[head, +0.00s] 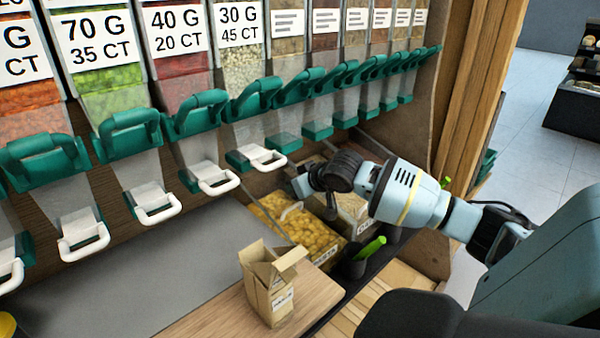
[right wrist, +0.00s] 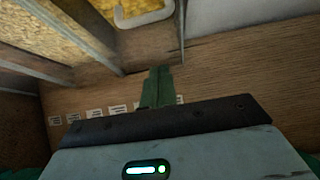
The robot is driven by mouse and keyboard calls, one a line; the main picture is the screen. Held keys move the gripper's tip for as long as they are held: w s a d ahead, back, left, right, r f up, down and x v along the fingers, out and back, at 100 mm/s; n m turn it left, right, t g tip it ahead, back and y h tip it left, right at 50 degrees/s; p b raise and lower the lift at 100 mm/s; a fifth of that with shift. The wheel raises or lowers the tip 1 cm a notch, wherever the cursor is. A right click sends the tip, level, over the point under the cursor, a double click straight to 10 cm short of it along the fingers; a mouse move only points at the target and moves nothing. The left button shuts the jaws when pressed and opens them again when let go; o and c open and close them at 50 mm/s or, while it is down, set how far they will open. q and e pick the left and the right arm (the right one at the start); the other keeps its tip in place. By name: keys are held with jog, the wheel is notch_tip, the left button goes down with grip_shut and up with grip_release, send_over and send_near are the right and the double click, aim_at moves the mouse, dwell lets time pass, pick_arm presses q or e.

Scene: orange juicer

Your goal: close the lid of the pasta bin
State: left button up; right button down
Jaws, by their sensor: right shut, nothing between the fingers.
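The pasta bin (head: 318,240), full of yellow pasta, stands low at the centre of the head view, below the dispensers. I cannot clearly tell its lid from the frame edges around it. My right gripper (head: 304,186) is just above and behind this bin, its fingers small and partly hidden by the wrist. It is shut and empty. In the right wrist view its narrow green fingers (right wrist: 161,86) point up toward a wooden panel, and yellow contents (right wrist: 50,32) show behind grey bars at upper left. My left gripper is not in view.
Dispensers with green lids and white handles (head: 218,178) line the back; a white handle (right wrist: 143,14) also shows in the right wrist view. An open carton (head: 268,290) stands on the wooden board. The grey counter (head: 150,270) is clear.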

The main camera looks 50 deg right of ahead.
aim_at(292, 207)
jog(key=x, duration=0.5)
jog(key=shift+w+f+b, duration=0.2)
jog(key=shift+b, duration=0.2)
jog(key=shift+f, duration=0.45)
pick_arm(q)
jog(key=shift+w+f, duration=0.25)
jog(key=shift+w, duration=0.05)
pick_arm(e)
jog(key=shift+s+a+f, duration=0.1)
jog(key=shift+s+f, duration=0.3)
jog(key=shift+s, duration=0.3)
jog(key=shift+s+a+f, duration=0.1)
jog(key=shift+s+f, duration=0.3)
jog(key=shift+s, duration=0.35)
